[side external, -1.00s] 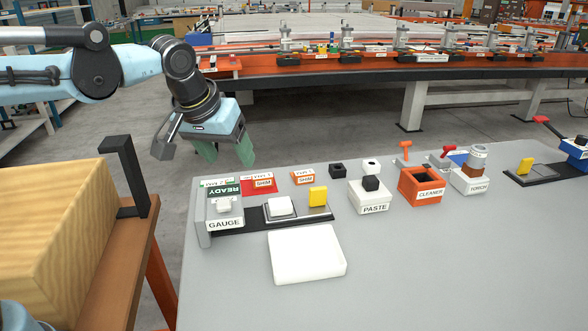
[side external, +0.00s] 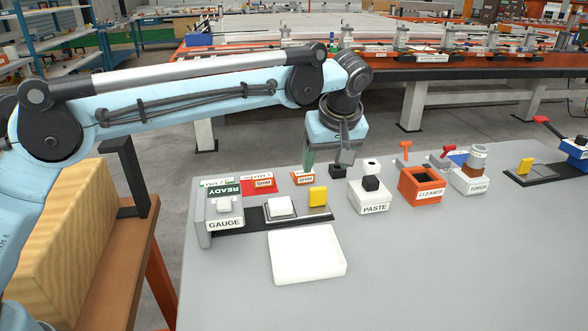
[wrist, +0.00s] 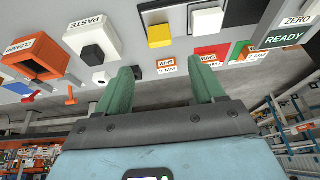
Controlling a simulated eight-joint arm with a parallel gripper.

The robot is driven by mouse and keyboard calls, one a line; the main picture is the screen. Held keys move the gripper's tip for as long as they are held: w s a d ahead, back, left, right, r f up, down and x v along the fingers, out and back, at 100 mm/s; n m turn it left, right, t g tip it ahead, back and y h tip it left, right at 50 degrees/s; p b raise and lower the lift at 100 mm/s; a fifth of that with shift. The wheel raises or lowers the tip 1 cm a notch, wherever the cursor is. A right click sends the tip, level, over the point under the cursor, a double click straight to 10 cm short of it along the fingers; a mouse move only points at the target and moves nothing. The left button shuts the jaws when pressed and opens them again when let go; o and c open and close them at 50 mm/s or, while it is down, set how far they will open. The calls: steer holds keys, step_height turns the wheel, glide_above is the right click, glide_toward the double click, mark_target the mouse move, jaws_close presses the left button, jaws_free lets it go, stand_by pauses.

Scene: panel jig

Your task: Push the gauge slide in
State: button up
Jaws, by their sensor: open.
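A white block (side external: 281,207) and an upright yellow tab (side external: 318,196) on a grey plate sit along the rail. The wrist view also shows the READY plate (wrist: 287,37), the yellow tab (wrist: 159,35) and the white block (wrist: 207,21). My gripper (side external: 325,165) is open, above the table's back edge behind the yellow tab, apart from it. Its green fingers (wrist: 162,78) hold nothing.
A black cube (side external: 338,172) is close to my fingers. Shim labels and plates (side external: 303,178) lie behind the rail. The white PASTE block (side external: 368,196) and orange CLEANER box (side external: 421,186) stand right. A white tray (side external: 307,278) lies in front; the front right table is clear.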

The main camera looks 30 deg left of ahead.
mark_target(319, 188)
steer(key=x, duration=1.1)
steer(key=shift+f, duration=0.15)
jaws_close()
